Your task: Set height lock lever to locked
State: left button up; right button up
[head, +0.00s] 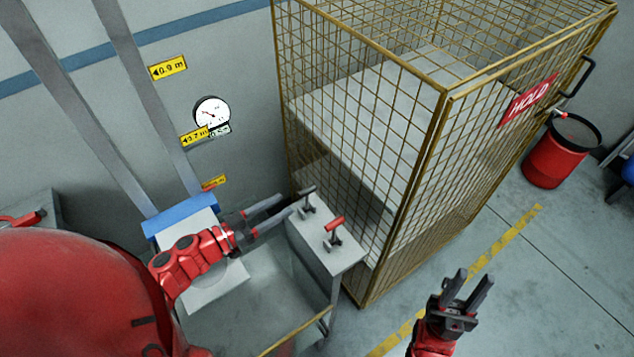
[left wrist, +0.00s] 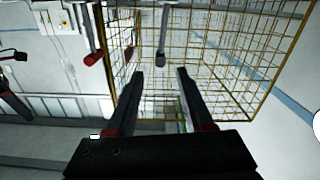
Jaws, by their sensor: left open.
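Two small levers stand on a grey box in the head view: one with a dark grey grip (head: 308,191) at the back and one with a red grip (head: 334,223) nearer the front. I cannot tell from a label which is the height lock lever. My left gripper (head: 284,205) is open and empty, just left of the grey lever and pointing at it. In the left wrist view, the grey lever (left wrist: 161,56) hangs ahead, between the lines of the open fingers (left wrist: 158,72), apart from them. The red lever (left wrist: 93,58) is to the left. My right gripper (head: 475,276) is open and empty.
A yellow wire cage (head: 440,150) with a "HOLD" sign (head: 528,100) stands close behind the grey box (head: 345,256). A blue-topped carriage (head: 180,214) sits beside grey rails with height labels (head: 168,68). A gauge (head: 211,112) hangs on the wall. A red bin (head: 555,160) stands right.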

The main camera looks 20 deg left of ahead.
aim_at(317, 185)
pick_arm(q)
jog(key=p+x, duration=0.2)
jog(key=x, duration=0.8)
jog(key=shift+w+d+r, duration=0.1)
jog(key=shift+w+d, duration=0.15)
jog(key=shift+w, duration=0.05)
jog(key=shift+w+d, duration=0.3)
jog(key=shift+w, duration=0.15)
grip_shut()
dwell(0.4)
